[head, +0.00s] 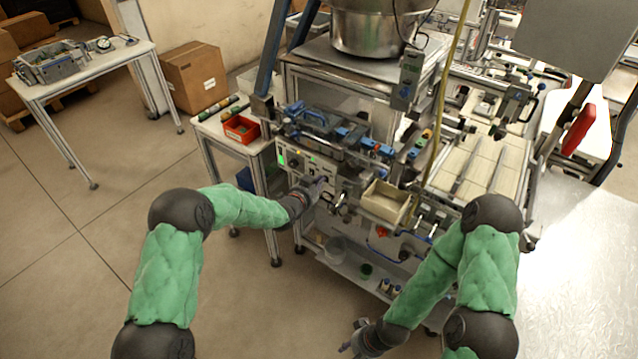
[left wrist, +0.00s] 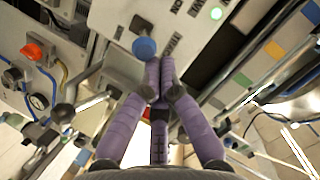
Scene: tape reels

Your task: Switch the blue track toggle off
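The blue track toggle (left wrist: 145,48) shows in the left wrist view as a metal lever with a round blue tip, standing out from a pale lettered control panel (left wrist: 108,17). My left gripper (left wrist: 156,68) has its purple fingers drawn together, with the tips right beside the blue tip. I cannot tell whether they touch it. In the head view my left gripper (head: 320,186) is at the front panel of the machine, and the toggle cannot be made out there. My right gripper (head: 352,337) is low at the bottom of the head view, away from the panel, with its fingers spread and empty.
A red button (left wrist: 33,52) and a gauge (left wrist: 38,101) show to the left in the wrist view. A tan open bin (head: 385,203) is right of the left gripper in the head view. Open floor lies left.

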